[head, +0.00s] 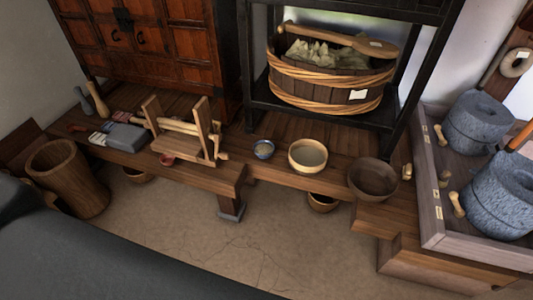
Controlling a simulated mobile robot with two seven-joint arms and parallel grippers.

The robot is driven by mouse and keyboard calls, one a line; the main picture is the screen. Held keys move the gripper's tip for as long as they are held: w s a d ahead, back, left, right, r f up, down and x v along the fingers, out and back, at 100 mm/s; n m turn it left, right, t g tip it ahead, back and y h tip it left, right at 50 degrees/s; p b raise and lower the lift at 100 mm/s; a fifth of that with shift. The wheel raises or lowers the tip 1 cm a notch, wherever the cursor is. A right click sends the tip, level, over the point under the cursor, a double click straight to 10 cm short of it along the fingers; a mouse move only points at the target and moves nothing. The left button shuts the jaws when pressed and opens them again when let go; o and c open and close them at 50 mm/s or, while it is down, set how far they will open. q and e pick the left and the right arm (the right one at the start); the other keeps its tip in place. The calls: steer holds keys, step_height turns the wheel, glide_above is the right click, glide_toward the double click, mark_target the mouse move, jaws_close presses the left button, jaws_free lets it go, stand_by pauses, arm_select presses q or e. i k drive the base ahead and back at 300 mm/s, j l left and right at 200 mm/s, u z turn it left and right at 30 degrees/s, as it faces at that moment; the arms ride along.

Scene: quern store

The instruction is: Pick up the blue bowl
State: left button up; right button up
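Neither of my grippers shows in this view.
A wooden roller frame (206,140) stands left of the blue bowl. A dark brown bowl (373,178) and a tray with grey stone querns (474,122) are at right. A black rack holding a wooden tub (325,90) rises behind. The floor (170,218) in front is clear.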

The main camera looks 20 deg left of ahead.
mark_target(264, 149)
steer(key=i, duration=0.9)
steer(key=i+u, duration=0.15)
steer(key=i, duration=0.75)
